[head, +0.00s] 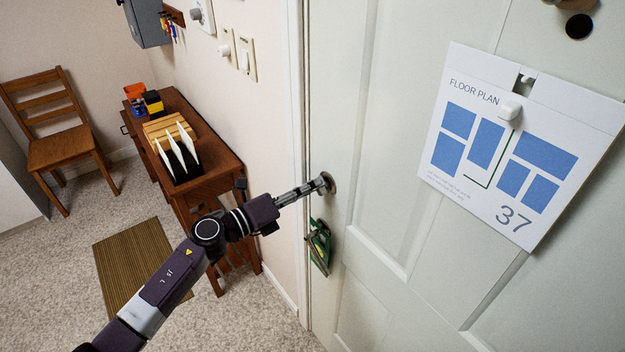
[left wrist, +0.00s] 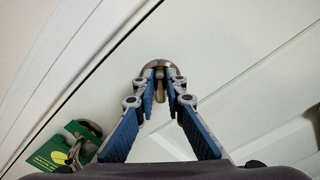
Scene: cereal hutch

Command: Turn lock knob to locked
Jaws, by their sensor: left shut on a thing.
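The lock knob (left wrist: 160,85) is a small metal thumb-turn on a round plate on the white door (head: 395,120). In the head view its round plate (head: 328,182) shows near the door's left edge. My left gripper (head: 318,185) reaches the plate from the left, and in the left wrist view its blue-padded fingers (left wrist: 160,76) close around the knob from both sides. It is shut on the knob. The fingers hide part of the knob, and I cannot tell surely whether it is at locked. My right gripper is not in view.
A green tag and a door handle (head: 319,247) are just below the lock; the tag also shows in the left wrist view (left wrist: 55,152). A floor plan sign (head: 510,200) hangs on the door. A wooden table (head: 215,178), a chair (head: 60,150) and a mat (head: 130,262) are left.

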